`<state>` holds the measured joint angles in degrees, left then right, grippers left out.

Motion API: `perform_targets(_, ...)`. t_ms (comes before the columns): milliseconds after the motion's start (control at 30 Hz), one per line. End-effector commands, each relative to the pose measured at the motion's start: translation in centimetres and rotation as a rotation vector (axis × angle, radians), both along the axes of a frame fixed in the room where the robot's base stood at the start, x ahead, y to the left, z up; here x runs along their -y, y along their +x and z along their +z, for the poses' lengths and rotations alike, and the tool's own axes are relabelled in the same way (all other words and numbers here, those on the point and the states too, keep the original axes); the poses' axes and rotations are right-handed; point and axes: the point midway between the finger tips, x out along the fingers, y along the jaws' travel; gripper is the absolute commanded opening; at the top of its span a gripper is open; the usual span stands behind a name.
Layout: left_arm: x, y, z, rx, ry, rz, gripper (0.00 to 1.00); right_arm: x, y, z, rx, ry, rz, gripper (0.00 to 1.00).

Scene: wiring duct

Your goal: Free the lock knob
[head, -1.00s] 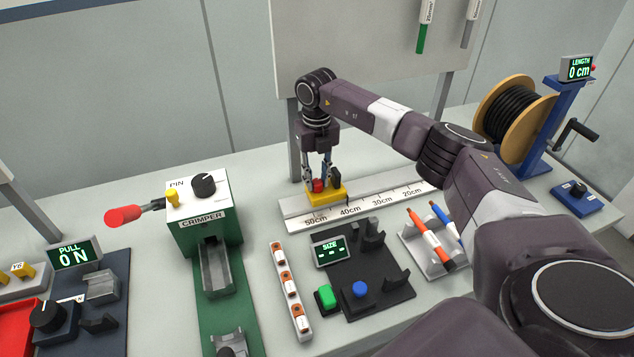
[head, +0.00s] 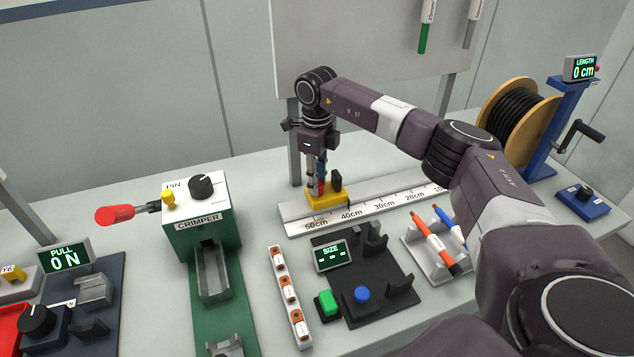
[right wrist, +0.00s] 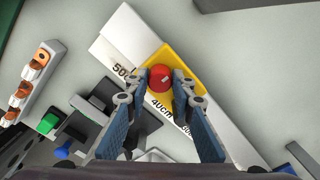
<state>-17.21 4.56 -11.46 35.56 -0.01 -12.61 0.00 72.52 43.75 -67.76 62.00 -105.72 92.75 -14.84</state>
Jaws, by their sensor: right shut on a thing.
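The red lock knob (right wrist: 160,77) sits on the yellow slider block (head: 326,199), which stands on the pale ruler rail (head: 412,197) between the 50cm and 40cm marks. In the right wrist view the yellow block (right wrist: 187,67) shows around and behind the knob. My right gripper (head: 318,187) points down over the block, its two fingers closed on either side of the red knob. In the head view the fingers largely hide the knob. A black upright part stands on the block beside the fingers. My left gripper is not in view.
The green crimper (head: 204,232) with its red-ended lever (head: 117,215) stands left. The black SIZE fixture (head: 372,299) and marker tray (head: 430,248) lie in front of the rail. A cable spool (head: 517,112) stands at the right. A whiteboard is behind.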

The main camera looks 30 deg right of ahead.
Motion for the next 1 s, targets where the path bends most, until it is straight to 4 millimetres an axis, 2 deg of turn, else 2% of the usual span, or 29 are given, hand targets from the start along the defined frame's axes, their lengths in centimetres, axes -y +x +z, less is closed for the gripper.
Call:
perform_targets(600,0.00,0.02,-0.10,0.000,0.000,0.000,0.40,0.05,0.12,0.19,0.005,-0.001,0.037,0.00)
perform_targets(633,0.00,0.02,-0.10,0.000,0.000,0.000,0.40,0.05,0.12,0.19,0.005,-0.001,0.037,0.26)
perform_targets(700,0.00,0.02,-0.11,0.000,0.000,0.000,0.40,0.06,0.10,0.17,0.004,0.000,0.037,0.34)
perform_targets(767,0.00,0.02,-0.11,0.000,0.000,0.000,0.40,0.05,0.09,0.14,0.004,0.000,0.037,0.40)
perform_targets(1000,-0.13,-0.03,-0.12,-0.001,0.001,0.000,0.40,0.02,0.04,0.07,0.001,0.000,0.036,0.40)
